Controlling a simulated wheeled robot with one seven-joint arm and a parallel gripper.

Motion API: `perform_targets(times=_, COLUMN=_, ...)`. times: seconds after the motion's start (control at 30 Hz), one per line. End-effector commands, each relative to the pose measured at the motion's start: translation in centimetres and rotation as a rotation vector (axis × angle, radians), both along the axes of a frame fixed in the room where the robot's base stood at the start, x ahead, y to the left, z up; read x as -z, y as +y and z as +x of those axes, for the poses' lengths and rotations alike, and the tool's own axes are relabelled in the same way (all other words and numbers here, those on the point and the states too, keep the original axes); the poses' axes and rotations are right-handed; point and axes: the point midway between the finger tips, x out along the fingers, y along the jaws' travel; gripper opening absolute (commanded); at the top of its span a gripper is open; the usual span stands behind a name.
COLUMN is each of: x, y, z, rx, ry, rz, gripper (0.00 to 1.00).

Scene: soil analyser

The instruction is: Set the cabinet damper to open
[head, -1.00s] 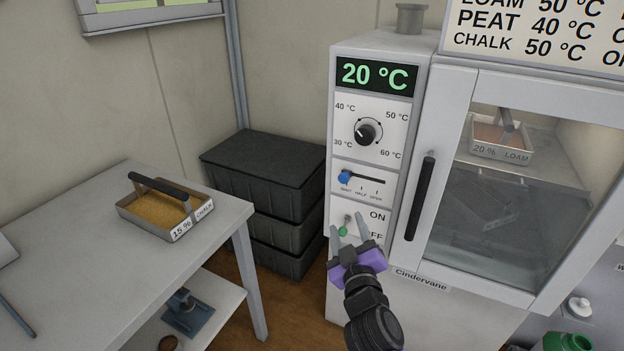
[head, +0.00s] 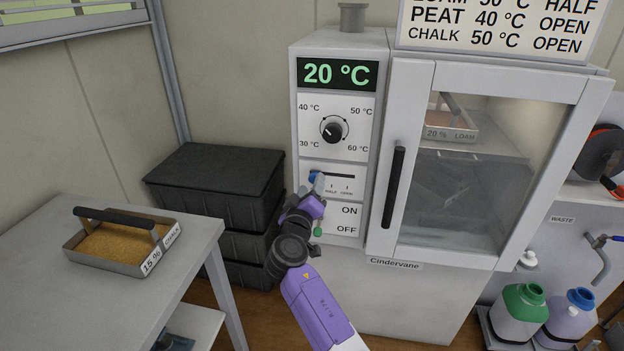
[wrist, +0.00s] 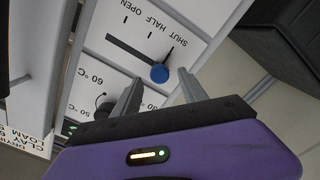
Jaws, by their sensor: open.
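The damper slider is a dark horizontal slot (head: 343,175) on the cabinet's front panel, marked HALF and OPEN in the head view, with SHUT also readable in the wrist view. Its blue knob (head: 316,179) is at the left end, by SHUT; it also shows in the wrist view (wrist: 159,74). My gripper (head: 314,190) is right in front of the slider and partly covers the SHUT end. In the wrist view my gripper (wrist: 160,85) is open and empty, with the blue knob between or just beyond the two fingertips. I cannot tell whether a finger touches it.
The cabinet (head: 345,228) has a 20 °C display (head: 339,74), a dial (head: 333,130) above the slider and a green-tipped ON/OFF switch (head: 318,231) below. The glass door's black handle (head: 393,187) is to the right. Black crates (head: 215,185) stand left, beyond a table (head: 75,285).

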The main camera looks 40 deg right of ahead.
Motion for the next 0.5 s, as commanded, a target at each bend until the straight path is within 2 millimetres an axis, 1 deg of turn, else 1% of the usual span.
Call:
perform_targets(times=0.03, x=-0.1, y=-0.7, z=0.6, rx=0.001, ry=0.0, rz=0.0, gripper=0.5)
perform_targets(times=0.1, x=-0.1, y=-1.6, z=1.2, rx=0.001, ry=0.0, rz=0.0, gripper=0.5)
perform_targets(times=0.2, x=-0.1, y=-2.4, z=1.9, rx=0.0, ry=0.0, rz=0.0, gripper=0.5)
perform_targets(times=0.33, x=0.0, y=-3.1, z=2.5, rx=-0.002, ry=0.0, rz=-0.001, gripper=0.5)
perform_targets(times=0.5, x=0.0, y=-3.3, z=2.6, rx=-0.002, ry=0.0, rz=-0.001, gripper=0.5)
